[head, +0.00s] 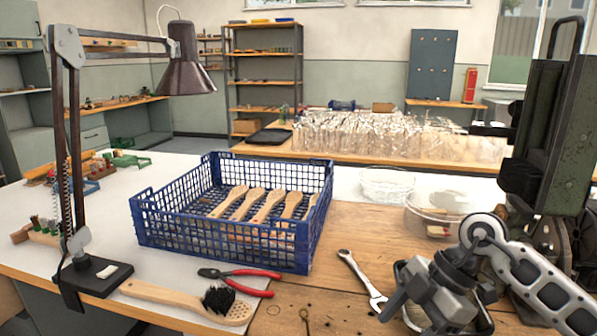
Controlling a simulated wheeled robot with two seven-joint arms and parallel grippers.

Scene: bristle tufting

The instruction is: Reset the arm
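My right arm comes in from the right edge, and its gripper (408,302) hangs low at the front right, above the wooden bench top and just right of the wrench. Its fingers are seen at an angle and I cannot tell whether they are open or shut. I see nothing clearly held in it. My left gripper and arm are not in view. A wooden brush (160,294) with one black bristle tuft lies at the front edge of the bench. A blue crate (218,247) holds several wooden brush bodies (268,206).
A wrench (360,278) and red-handled pliers (243,273) lie on the bench front. A desk lamp (188,62) stands at the left. Clear bowls (386,184) stand behind my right gripper. A dark green machine (555,130) rises at the right, close to my arm.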

